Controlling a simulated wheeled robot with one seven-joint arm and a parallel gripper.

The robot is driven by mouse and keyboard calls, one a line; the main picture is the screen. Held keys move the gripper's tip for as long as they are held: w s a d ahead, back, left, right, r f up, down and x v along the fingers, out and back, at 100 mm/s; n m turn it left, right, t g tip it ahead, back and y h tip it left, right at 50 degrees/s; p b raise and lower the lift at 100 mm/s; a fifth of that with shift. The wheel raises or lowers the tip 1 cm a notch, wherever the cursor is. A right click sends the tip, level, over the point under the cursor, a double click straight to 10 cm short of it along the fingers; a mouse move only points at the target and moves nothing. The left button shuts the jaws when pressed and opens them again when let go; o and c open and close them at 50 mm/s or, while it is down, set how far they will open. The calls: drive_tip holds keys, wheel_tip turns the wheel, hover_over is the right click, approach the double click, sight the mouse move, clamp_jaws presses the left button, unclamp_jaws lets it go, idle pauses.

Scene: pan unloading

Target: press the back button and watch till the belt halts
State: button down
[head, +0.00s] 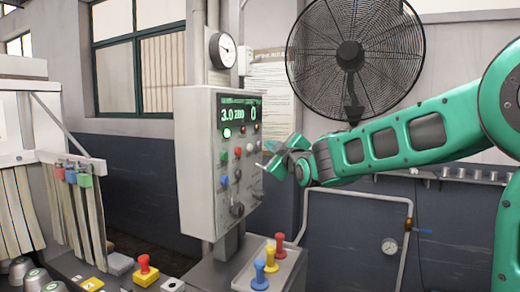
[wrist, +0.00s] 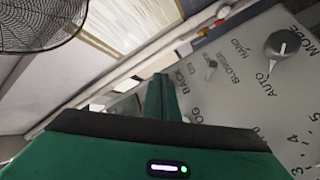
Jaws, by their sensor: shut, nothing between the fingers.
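The grey control panel (head: 204,190) stands mid-picture in the head view, with a lit green display (head: 240,115) and several coloured buttons and knobs. My gripper (head: 266,165) is shut and empty at the panel's right edge, its tip close to the panel face. In the wrist view my gripper (wrist: 160,85) points at the panel (wrist: 235,95), beside the printed words BACK and JOG. The back button itself is hidden, apparently behind the fingers. I cannot tell whether the tip touches it. I cannot make out the belt or its motion.
A round gauge (head: 222,51) is above the panel and a large fan (head: 355,55) on the wall behind my arm. Red, blue and yellow levers (head: 271,258) stand below the panel. A yellow box with a red button (head: 146,270) and a strip curtain (head: 85,210) are at left.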

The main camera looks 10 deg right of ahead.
drive_tip(key=shift+s+d, duration=0.15)
drive_tip(key=shift+d, duration=0.05)
drive_tip(key=shift+s+d, duration=0.75)
drive_tip(key=shift+d, duration=0.25)
drive_tip(key=shift+s+d, duration=0.7)
drive_tip(key=shift+d, duration=0.25)
drive_tip(key=s+d+f+m+g+h, duration=0.4)
drive_tip(key=s+d+f+m+g, duration=0.55)
drive_tip(key=s+d+f, duration=0.8)
drive_tip(key=s+f+m+g, duration=0.2)
drive_tip(key=s+f+g, duration=0.1)
drive_tip(key=s, duration=0.7)
drive_tip(key=s+f+m+g+y, duration=0.1)
drive_tip(key=s+f+m+g, duration=0.2)
drive_tip(key=s+f, duration=0.3)
drive_tip(key=s+a+f+m+g, duration=0.1)
drive_tip(key=s+f+m+g, duration=0.2)
drive_tip(key=s, duration=1.1)
drive_tip(key=shift+s+f+y, duration=0.15)
drive_tip(key=shift+f+y, duration=0.15)
drive_tip(key=shift+f, duration=0.55)
